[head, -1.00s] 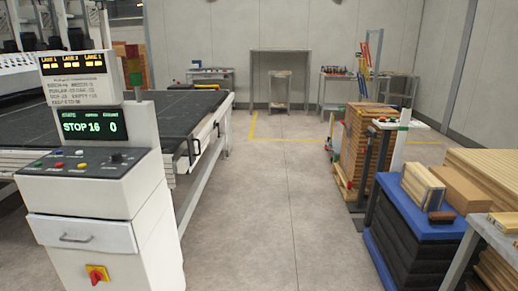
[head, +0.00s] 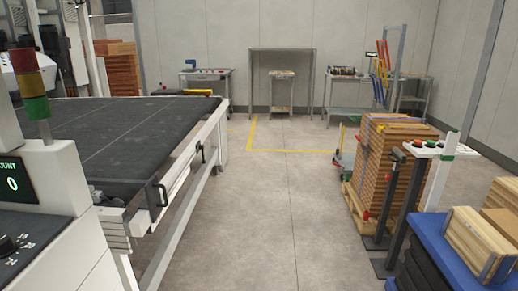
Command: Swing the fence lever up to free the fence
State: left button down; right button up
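A conveyor table (head: 150,135) with a dark belt and white side rail runs along the left. A black handle-like part (head: 158,194) sits on the near end of its side rail. A smaller dark part (head: 203,154) sits farther along the same rail. Either may be the fence lever; I cannot tell which, nor make out the fence. Neither of my grippers is in view.
A white control console (head: 50,180) with a red-yellow-green light tower (head: 32,85) stands at the near left. A stack of wooden boards (head: 392,170), a button post (head: 436,150) and a blue-topped stack (head: 435,250) stand right. The floor aisle (head: 270,220) between is clear.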

aim_at(202, 147)
jog(key=i, duration=3)
jog(key=u, duration=0.2)
